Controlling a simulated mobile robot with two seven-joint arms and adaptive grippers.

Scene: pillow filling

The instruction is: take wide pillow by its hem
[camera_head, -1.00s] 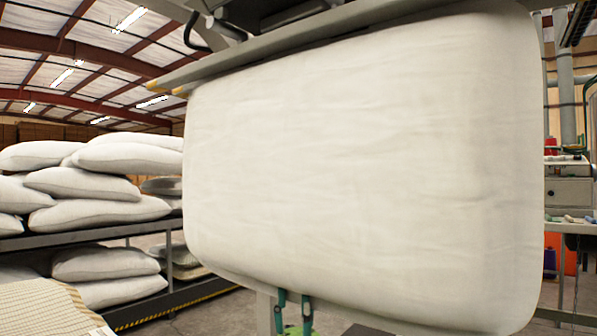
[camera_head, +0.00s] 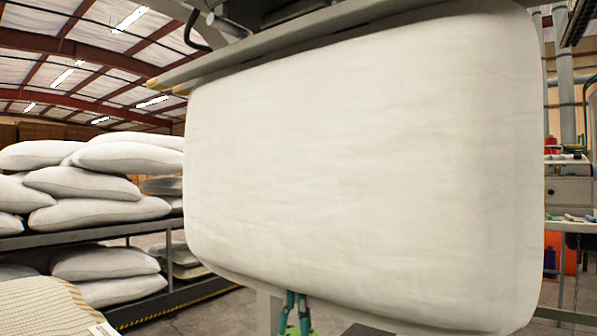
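The wide pillow (camera_head: 360,170) is a large, plump white cushion with rounded corners that fills the middle of the head view. It hangs under a grey bar, tilted so that its lower edge runs down to the right. Two teal fingers of a gripper (camera_head: 296,306), by its place my left one, point up at the lower hem, left of the pillow's middle. They stand close together, with a narrow gap. Their tips meet the hem or go behind it, so I cannot tell whether they hold it. Its arm is out of view. My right gripper is not in view.
A grey bar (camera_head: 270,55) and dark machine parts sit above the pillow. At the left, a dark rack (camera_head: 165,303) bears several white pillows (camera_head: 100,185). A ribbed beige surface (camera_head: 40,308) is at the lower left. A workbench (camera_head: 570,227) with small items stands at the right.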

